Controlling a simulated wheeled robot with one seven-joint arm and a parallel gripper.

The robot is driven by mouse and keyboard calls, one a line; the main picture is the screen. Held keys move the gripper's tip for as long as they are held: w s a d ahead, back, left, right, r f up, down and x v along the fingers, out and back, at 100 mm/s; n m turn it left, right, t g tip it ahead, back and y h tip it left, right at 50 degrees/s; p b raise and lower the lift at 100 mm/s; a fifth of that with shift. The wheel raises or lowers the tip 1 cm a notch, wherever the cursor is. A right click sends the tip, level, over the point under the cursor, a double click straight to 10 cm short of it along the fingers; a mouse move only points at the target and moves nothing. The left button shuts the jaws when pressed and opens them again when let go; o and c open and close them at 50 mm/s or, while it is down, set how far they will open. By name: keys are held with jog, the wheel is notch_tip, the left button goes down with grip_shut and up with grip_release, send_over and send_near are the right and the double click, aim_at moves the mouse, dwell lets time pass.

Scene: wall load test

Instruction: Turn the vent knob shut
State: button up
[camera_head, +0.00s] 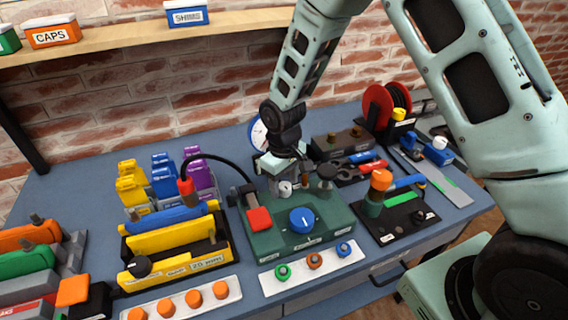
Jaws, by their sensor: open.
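A green box (331,225) stands on the blue bench near the middle. It carries a large blue knob (302,220) with a pale pointer mark, a red block (259,219) at its left and a small pale round part (285,188) at the back. Its labels are too small to read, so I cannot tell which part is the vent knob. My gripper (283,184) points down over the back of the box, behind the blue knob and apart from it. It is open. The fingertips are small here, and contact with the pale part cannot be told.
A dark hose (222,157) arches to the box's left side. A yellow fixture (167,242) stands left, and a black stand with an orange-topped tool (380,180) right. A white strip with coloured rings (312,262) lies in front. A round gauge (258,134) stands behind.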

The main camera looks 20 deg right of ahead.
aim_at(284, 186)
notch_tip(284, 186, up, 17)
jog(key=b, duration=0.1)
jog(key=shift+a, duration=0.2)
dwell(0.4)
jog(key=s+a+n, duration=0.1)
jog(key=s+a, duration=0.1)
jog(key=s, duration=1.1)
jog(key=s+a+n, duration=0.1)
jog(key=s+a, duration=0.2)
jog(key=s, duration=1.1)
jog(key=shift+a+f+y, duration=0.15)
jog(key=shift+a+y, duration=0.2)
jog(key=shift+y, duration=0.05)
